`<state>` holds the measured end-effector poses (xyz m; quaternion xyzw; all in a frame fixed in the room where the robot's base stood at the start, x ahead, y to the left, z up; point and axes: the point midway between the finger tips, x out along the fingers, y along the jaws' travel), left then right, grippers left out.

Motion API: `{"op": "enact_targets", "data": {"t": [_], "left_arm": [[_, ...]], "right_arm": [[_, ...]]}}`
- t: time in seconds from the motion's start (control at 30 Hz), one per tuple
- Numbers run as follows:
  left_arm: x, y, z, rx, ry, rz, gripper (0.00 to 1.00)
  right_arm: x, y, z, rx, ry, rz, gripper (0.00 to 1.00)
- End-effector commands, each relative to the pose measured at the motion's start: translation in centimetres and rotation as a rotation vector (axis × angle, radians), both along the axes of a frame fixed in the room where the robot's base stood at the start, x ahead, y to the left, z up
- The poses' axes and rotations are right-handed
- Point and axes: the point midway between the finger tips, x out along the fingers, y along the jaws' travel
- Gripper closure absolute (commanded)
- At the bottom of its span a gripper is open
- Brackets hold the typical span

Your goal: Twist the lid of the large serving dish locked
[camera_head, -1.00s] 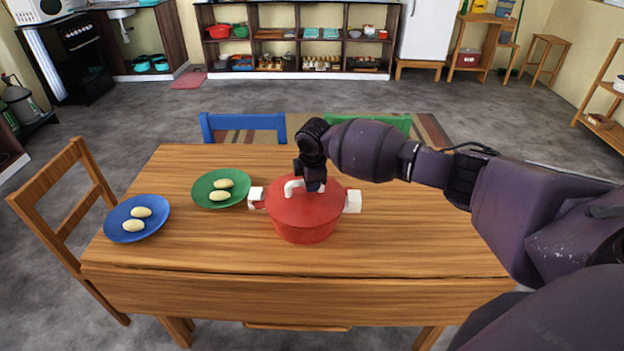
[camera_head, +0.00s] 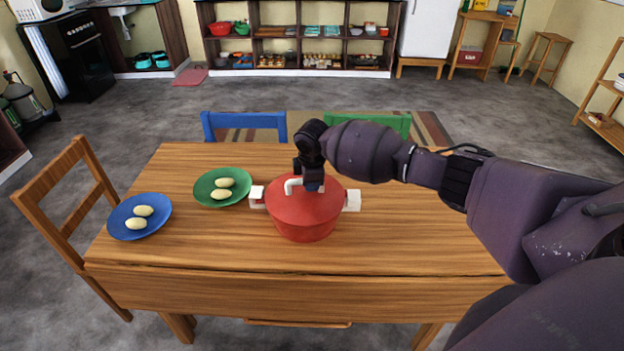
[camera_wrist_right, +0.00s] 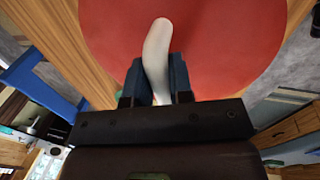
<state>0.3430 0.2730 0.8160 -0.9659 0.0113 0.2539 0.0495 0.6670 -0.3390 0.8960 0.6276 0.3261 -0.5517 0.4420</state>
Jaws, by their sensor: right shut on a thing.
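The large serving dish (camera_head: 306,232) is a red pot with white side handles, standing on the wooden table. Its red lid (camera_head: 325,204) sits on top and has a white arched handle (camera_head: 291,185). My right gripper (camera_head: 311,187) reaches down from above and is shut on the lid's handle. In the right wrist view the white handle (camera_wrist_right: 157,45) runs between the two dark fingers (camera_wrist_right: 158,80), over the red lid (camera_wrist_right: 215,45). The gripper hides part of the handle. My left gripper is not in view.
The wooden table (camera_head: 420,240) is clear to the right and in front of the dish. A green plate (camera_head: 204,195) and a blue plate (camera_head: 160,207), each with two pale oval pieces, lie to the left. Blue (camera_head: 243,121) and green (camera_head: 395,123) chairs stand behind, a wooden chair (camera_head: 50,200) at left.

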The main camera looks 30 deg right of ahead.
Motion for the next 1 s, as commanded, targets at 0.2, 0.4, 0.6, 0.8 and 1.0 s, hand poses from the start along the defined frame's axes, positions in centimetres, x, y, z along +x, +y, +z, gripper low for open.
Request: {"op": "enact_targets", "data": {"t": [0.2, 0.4, 0.6, 0.8, 1.0], "left_arm": [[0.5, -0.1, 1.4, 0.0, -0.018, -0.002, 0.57], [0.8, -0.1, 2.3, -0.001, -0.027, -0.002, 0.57], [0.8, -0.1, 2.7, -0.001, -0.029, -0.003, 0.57], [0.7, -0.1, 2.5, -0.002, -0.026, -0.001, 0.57], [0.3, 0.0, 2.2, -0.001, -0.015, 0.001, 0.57]], "right_arm": [[-0.1, 0.1, 0.1, 0.0, 0.0, -0.064, 1.0], [-0.2, 0.1, 0.1, 0.0, 0.0, -0.124, 1.0], [-0.3, 0.1, 0.0, -0.001, 0.0, -0.159, 1.0], [-0.3, 0.1, -0.1, 0.0, 0.0, -0.161, 1.0], [-0.3, 0.1, -0.1, -0.001, 0.0, -0.16, 0.76]]}}
